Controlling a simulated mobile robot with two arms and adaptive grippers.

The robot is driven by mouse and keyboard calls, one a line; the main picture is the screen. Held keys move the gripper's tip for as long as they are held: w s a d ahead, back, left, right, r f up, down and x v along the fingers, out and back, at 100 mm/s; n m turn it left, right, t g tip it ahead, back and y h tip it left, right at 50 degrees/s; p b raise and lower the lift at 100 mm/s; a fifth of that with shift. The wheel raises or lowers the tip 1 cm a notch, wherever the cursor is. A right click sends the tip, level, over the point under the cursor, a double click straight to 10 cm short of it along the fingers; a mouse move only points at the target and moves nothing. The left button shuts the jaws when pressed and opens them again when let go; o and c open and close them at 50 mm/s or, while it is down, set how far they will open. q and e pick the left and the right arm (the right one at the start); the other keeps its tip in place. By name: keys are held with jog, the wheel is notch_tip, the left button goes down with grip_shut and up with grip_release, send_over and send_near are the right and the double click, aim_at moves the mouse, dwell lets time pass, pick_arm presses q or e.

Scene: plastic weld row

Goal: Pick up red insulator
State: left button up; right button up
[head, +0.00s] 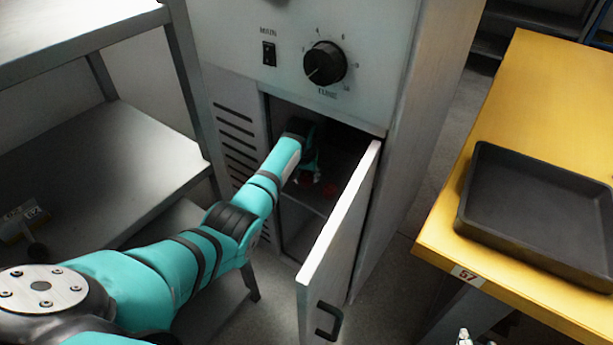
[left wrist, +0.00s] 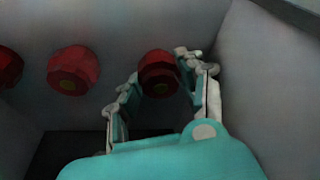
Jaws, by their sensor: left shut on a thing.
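My left gripper (head: 311,178) reaches through the open door into the dark cabinet. In the left wrist view, the left gripper (left wrist: 155,80) is shut on a red insulator (left wrist: 158,70), a faceted red piece between its two fingertips. Two more red insulators stand to its left, one near the middle left (left wrist: 73,70) and one cut off by the picture's left edge (left wrist: 9,67). In the head view, red shows dimly by the fingers, and I cannot tell which insulator it is. A small pale tip at the bottom edge (head: 464,338) looks like part of my right gripper.
The cabinet door (head: 340,215) stands open on the right of my left arm, close to it. A wall is close on the right in the wrist view. A yellow table (head: 540,75) with a black tray (head: 540,205) stands at the right. A grey shelf (head: 100,150) is at the left.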

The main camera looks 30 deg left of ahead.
aim_at(307, 172)
pick_arm(q)
notch_tip(307, 172, up, 3)
jog(key=shift+r+p, duration=0.1)
jog(key=shift+p, duration=0.7)
jog(key=shift+s+d+r+p, duration=0.25)
jog(key=shift+s+d+p, duration=0.6)
jog(key=shift+s, duration=0.25)
jog(key=s+d, duration=0.1)
jog(key=s+d+p, duration=0.1)
jog(key=s, duration=0.1)
jog(key=shift+r, duration=0.2)
pick_arm(e)
jog(key=s+d+f+g+h, duration=0.25)
jog(key=s+g, duration=0.35)
jog(key=s, duration=0.4)
pick_arm(q)
jog(key=s+d+p, duration=0.3)
jog(key=s+d, duration=0.3)
jog(key=s, duration=0.1)
jog(key=shift+s+r, duration=0.3)
pick_arm(e)
jog(key=s+x, duration=0.2)
jog(key=x, duration=0.9)
jog(key=shift+f+g+y, duration=0.4)
jog(key=shift+f+y, duration=0.05)
jog(key=shift+s+a, duration=0.1)
jog(key=shift+s, duration=0.1)
